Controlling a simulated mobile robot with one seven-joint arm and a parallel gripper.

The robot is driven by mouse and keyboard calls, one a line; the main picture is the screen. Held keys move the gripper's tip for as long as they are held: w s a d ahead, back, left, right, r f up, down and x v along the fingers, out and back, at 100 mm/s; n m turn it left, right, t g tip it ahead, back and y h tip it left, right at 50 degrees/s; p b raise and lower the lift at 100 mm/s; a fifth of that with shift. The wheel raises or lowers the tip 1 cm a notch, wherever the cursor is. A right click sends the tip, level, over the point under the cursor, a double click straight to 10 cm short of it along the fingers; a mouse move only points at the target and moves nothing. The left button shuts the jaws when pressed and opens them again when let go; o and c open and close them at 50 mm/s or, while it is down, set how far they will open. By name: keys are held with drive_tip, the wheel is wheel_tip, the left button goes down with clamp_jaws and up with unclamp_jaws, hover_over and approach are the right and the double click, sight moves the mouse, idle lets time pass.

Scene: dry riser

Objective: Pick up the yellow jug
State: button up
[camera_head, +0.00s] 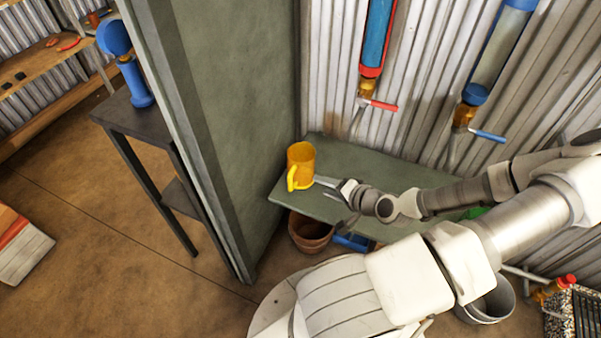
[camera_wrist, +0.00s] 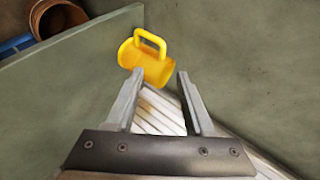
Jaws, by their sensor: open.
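The yellow jug (camera_head: 301,166) stands upright near the left end of a grey-green shelf (camera_head: 345,160), close to the green partition wall. Its handle faces the front in the head view. In the wrist view the jug (camera_wrist: 150,62) lies just beyond the fingertips, with its handle toward the top of the picture. My gripper (camera_head: 325,188) is open and comes at the jug from the right. In the wrist view my gripper (camera_wrist: 158,82) has its two fingers apart with nothing held between them. Whether a fingertip touches the jug I cannot tell.
The green partition (camera_head: 215,100) rises left of the shelf. A corrugated wall (camera_head: 330,70) is behind, with red-handled (camera_head: 380,104) and blue-handled (camera_head: 487,135) valves above the shelf. A brown pot (camera_head: 310,232) and blue object (camera_head: 352,242) sit below. The shelf around the jug is mostly clear.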

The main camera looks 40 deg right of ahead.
drive_tip(key=b, duration=0.3)
approach(293, 170)
drive_tip(key=w+f, duration=0.3)
drive_tip(key=shift+b+x, duration=1.05)
drive_tip(key=shift+x, duration=2.2)
drive_tip(key=shift+w+a+r, duration=0.1)
drive_tip(key=shift+a+r, duration=0.1)
drive_tip(key=shift+r, duration=0.05)
clamp_jaws()
